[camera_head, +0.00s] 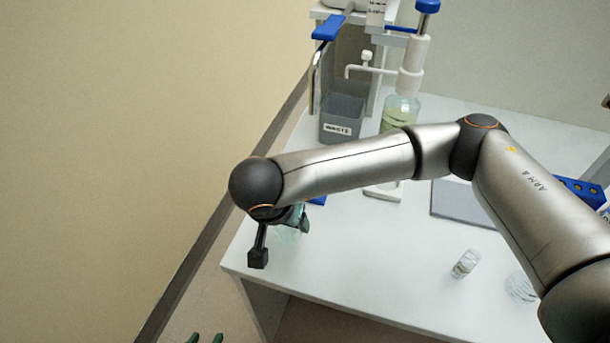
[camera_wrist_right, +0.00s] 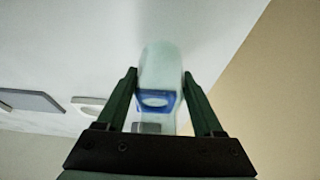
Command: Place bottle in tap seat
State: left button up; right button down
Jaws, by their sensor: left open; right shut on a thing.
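My right gripper (camera_wrist_right: 160,88) is shut on a pale, see-through bottle (camera_wrist_right: 161,68) with a blue ring at its near end. The dark green fingers press on both of its sides. In the head view the right wrist hides most of this gripper, and only a faint part of the bottle (camera_head: 288,235) shows below it, by the table's left end. A white tap (camera_head: 366,70) sits on the stand at the back. The seat cannot be made out clearly behind my right arm.
A grey waste bin (camera_head: 342,115) stands at the back left, beside a glass vessel (camera_head: 400,108). A grey plate (camera_head: 462,202), a small clear vial (camera_head: 466,263) and a clear glass item (camera_head: 520,287) are on the white table (camera_head: 370,250). A blue rack (camera_head: 580,192) is at the right.

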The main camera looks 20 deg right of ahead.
jog(key=w+d, duration=0.2)
jog(key=w, duration=0.1)
jog(key=w+d, duration=0.2)
jog(key=w, duration=0.1)
jog(key=w+d, duration=0.2)
jog(key=w, duration=0.1)
jog(key=shift+w+d, duration=0.15)
jog(key=shift+d, duration=0.05)
jog(key=w+d, duration=0.2)
jog(key=shift+w+f, duration=0.35)
jog(key=shift+f, duration=0.05)
jog(key=shift+a+f, duration=0.1)
jog(key=shift+f, duration=0.25)
jog(key=shift+f, duration=0.1)
jog(key=shift+c, duration=0.2)
grip_release()
jog(key=p+v, duration=0.1)
jog(key=v, duration=1.1)
